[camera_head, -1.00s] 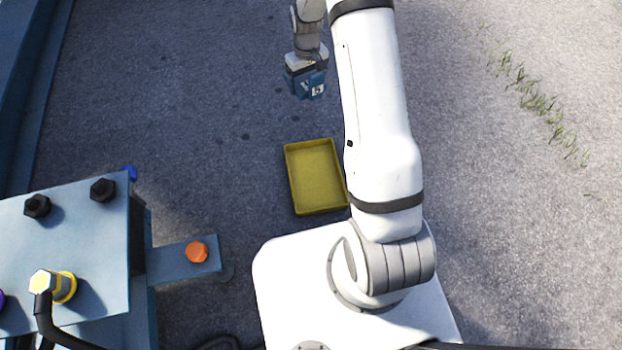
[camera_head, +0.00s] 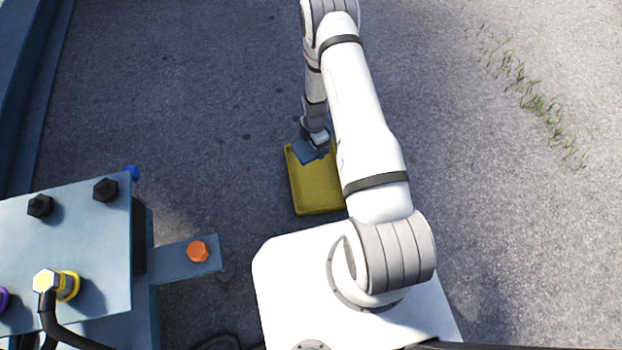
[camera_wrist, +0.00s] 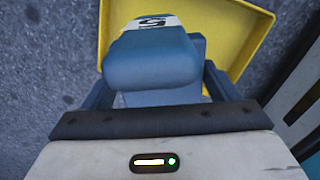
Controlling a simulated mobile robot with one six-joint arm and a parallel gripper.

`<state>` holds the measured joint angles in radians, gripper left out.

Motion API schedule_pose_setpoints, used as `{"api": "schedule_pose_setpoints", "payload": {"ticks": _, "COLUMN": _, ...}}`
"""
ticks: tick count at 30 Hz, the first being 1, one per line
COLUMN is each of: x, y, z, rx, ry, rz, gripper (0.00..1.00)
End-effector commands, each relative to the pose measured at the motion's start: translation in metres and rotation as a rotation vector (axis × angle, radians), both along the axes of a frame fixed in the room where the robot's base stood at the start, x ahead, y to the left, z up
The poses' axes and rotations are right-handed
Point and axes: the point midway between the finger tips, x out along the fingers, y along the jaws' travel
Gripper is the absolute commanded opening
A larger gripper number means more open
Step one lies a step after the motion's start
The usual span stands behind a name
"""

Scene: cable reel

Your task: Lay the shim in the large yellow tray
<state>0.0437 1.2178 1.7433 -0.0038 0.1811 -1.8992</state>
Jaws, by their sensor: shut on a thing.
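The large yellow tray (camera_head: 318,192) lies on the ground in front of my base. The shim is a blue piece with a white label; in the wrist view the shim (camera_wrist: 152,62) sits between the fingers of my gripper (camera_wrist: 155,88). In the head view the shim (camera_head: 306,153) is over the far end of the tray. My gripper (camera_head: 315,143) is shut on it and points down there. In the wrist view the tray (camera_wrist: 240,32) shows behind and around the shim. I cannot tell whether the shim touches the tray floor.
A blue-grey machine block (camera_head: 70,240) with black bolts stands at the left, with a bracket carrying an orange bolt (camera_head: 197,251). A black cable runs along its front. Open asphalt (camera_head: 200,100) surrounds the tray, with grass tufts (camera_head: 530,95) at the right.

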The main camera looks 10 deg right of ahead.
Motion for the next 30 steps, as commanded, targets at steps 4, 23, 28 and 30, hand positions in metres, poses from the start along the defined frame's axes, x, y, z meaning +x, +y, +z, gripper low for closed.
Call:
{"api": "schedule_pose_setpoints", "payload": {"ticks": 4, "x": -0.016, "y": -0.001, "z": -0.027, "rx": 0.001, "ry": 0.001, "rz": 0.197, "gripper": 0.19}}
{"api": "schedule_pose_setpoints", "payload": {"ticks": 23, "x": -0.035, "y": -0.002, "z": -0.099, "rx": 0.001, "ry": -0.002, "rz": 0.435, "gripper": 0.19}}
{"api": "schedule_pose_setpoints", "payload": {"ticks": 28, "x": -0.035, "y": -0.002, "z": -0.119, "rx": 0.000, "ry": -0.002, "rz": 0.434, "gripper": 0.19}}
{"api": "schedule_pose_setpoints", "payload": {"ticks": 30, "x": -0.035, "y": -0.002, "z": -0.122, "rx": 0.001, "ry": -0.003, "rz": 0.434, "gripper": 0.19}}
